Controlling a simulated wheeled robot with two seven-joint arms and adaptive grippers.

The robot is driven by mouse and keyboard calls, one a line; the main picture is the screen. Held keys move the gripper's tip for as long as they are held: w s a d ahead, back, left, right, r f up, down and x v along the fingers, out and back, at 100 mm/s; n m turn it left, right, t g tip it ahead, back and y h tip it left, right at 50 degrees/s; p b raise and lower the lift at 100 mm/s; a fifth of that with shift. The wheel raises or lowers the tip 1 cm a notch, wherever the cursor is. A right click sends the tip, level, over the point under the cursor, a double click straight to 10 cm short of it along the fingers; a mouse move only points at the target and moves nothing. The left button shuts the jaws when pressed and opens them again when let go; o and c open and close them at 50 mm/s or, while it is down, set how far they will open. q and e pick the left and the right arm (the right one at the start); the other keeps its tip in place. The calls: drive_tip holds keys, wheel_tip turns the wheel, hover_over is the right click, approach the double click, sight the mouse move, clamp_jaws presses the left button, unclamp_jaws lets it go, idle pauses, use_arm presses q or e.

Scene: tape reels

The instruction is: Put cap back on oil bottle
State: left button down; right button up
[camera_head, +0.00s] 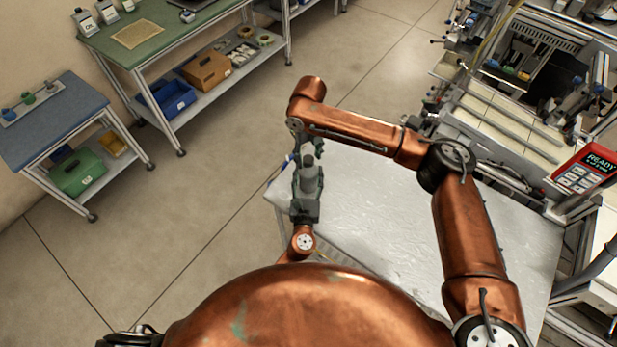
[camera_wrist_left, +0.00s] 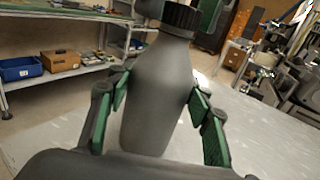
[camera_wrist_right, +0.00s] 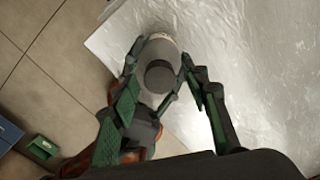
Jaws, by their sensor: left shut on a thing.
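A grey bottle (camera_wrist_left: 160,85) stands upright with a black ribbed cap (camera_wrist_left: 181,17) on its neck. In the right wrist view the cap's dark round top (camera_wrist_right: 160,76) shows from above. My left gripper (camera_wrist_left: 158,105) is shut around the bottle's body, a green-padded finger on each side. In the head view the bottle (camera_head: 309,173) is held near the table's left corner. My right gripper (camera_wrist_right: 168,100) is above the bottle, its green-padded fingers spread on either side of the cap. In the head view my right fingertips are partly hidden beside the bottle.
The white table (camera_head: 390,235) is otherwise bare. A machine (camera_head: 500,120) with a red-framed READY panel (camera_head: 587,170) stands to the right. At left are a blue-topped cart (camera_head: 45,125) and a green-topped bench (camera_head: 150,45) bearing bottles, with blue (camera_head: 168,97) and brown (camera_head: 206,70) bins below.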

clamp_jaws()
drive_tip(key=m, duration=0.5)
drive_tip(key=shift+m, duration=0.3)
drive_tip(key=m, duration=0.3)
drive_tip(key=shift+m, duration=0.4)
drive_tip(key=m, duration=1.4)
drive_tip(key=shift+f, duration=0.1)
drive_tip(key=m, duration=1)
drive_tip(key=shift+a, duration=0.1)
drive_tip(key=m, duration=0.4)
drive_tip(key=shift+m, duration=0.3)
drive_tip(key=m, duration=0.5)
drive_tip(key=shift+m, duration=0.4)
drive_tip(key=shift+o, duration=0.7)
unclamp_jaws()
